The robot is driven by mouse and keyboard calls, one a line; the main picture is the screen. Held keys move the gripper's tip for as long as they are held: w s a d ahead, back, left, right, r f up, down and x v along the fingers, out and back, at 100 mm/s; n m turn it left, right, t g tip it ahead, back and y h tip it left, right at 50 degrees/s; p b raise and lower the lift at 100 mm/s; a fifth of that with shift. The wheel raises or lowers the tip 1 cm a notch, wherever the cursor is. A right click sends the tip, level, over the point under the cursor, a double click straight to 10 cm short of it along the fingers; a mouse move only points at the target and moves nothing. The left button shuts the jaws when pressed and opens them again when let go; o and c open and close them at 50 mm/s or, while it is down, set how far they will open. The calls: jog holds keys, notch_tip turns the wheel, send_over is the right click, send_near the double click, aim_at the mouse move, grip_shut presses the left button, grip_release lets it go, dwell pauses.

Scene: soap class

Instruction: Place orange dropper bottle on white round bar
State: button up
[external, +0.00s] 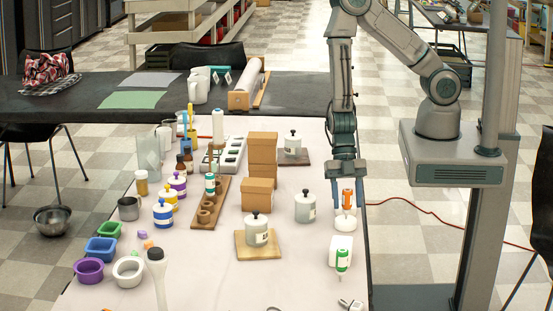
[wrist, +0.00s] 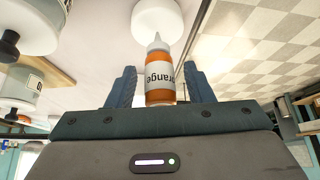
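The orange dropper bottle (external: 348,198) is at the white round bar (external: 345,221), near the right edge of the light table. In the wrist view the bottle (wrist: 160,77) has its pale nozzle pointing toward the white round bar (wrist: 158,17), which shows at the top. Whether the nozzle touches the bar is hard to tell. My gripper (external: 348,192) points down around the bottle. In the wrist view my gripper (wrist: 160,88) is open, with one finger on each side of the bottle and a visible gap at both.
A white block with a green dropper bottle (external: 342,260) is in front of the bar. A lidded grey jar (external: 305,207) stands to its left. Brown boxes (external: 260,160) and another jar on a wooden board (external: 238,250) are farther left. The table edge is close on the right.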

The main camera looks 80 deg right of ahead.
jog(key=shift+r, duration=0.1)
jog(key=p+v, duration=0.6)
jog(key=v, duration=0.6)
